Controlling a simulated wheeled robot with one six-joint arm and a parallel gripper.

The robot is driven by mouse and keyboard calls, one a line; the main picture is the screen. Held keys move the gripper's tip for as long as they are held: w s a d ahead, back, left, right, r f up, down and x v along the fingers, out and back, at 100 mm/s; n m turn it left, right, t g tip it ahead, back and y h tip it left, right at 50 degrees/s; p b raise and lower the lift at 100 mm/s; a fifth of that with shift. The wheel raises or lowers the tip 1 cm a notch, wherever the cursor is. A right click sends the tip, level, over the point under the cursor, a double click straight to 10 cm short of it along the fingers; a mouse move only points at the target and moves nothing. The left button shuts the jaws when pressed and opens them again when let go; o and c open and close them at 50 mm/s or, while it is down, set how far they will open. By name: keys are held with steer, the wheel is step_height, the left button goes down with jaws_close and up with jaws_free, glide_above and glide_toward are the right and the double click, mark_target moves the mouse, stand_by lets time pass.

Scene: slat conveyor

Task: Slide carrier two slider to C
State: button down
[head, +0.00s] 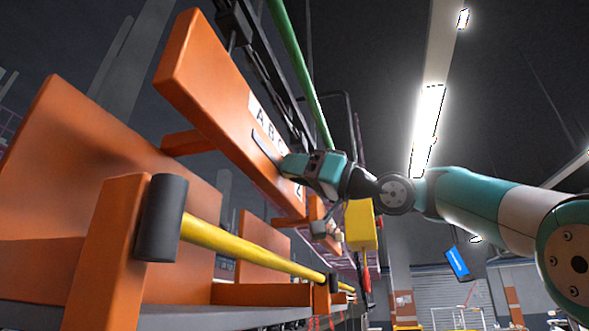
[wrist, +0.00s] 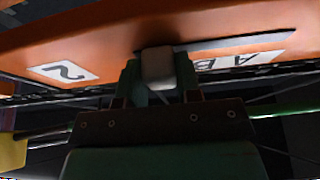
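The orange carrier two (head: 215,85) hangs tilted at upper centre in the head view, with a white A B C label (head: 264,118) above a dark slot (head: 268,147). In the wrist view the carrier (wrist: 110,40) appears upside down, with its "2" plate (wrist: 63,72) at left and A and B (wrist: 240,61) at right. The pale slider knob (wrist: 158,68) sits between the fingers of my gripper (wrist: 158,82), which look closed against both its sides. The slot runs right from the knob, past B and A. The C is not readable there, and the head view hides the knob.
A yellow rail (head: 250,248) with black ends runs along the orange frames below the carrier. A green tube (head: 300,75) passes behind and above my gripper. A yellow box (head: 360,225) hangs beyond it. Open air lies to the right, below my arm.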

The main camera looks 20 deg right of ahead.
steer(key=c, duration=0.8)
jaws_free()
steer(key=shift+w+d, duration=0.25)
steer(key=shift+s+a, duration=0.1)
steer(key=shift+a, duration=0.05)
steer(key=b+v, duration=1.2)
steer(key=v, duration=0.5)
steer(key=shift+s+f, duration=0.1)
steer(key=shift+s, duration=0.05)
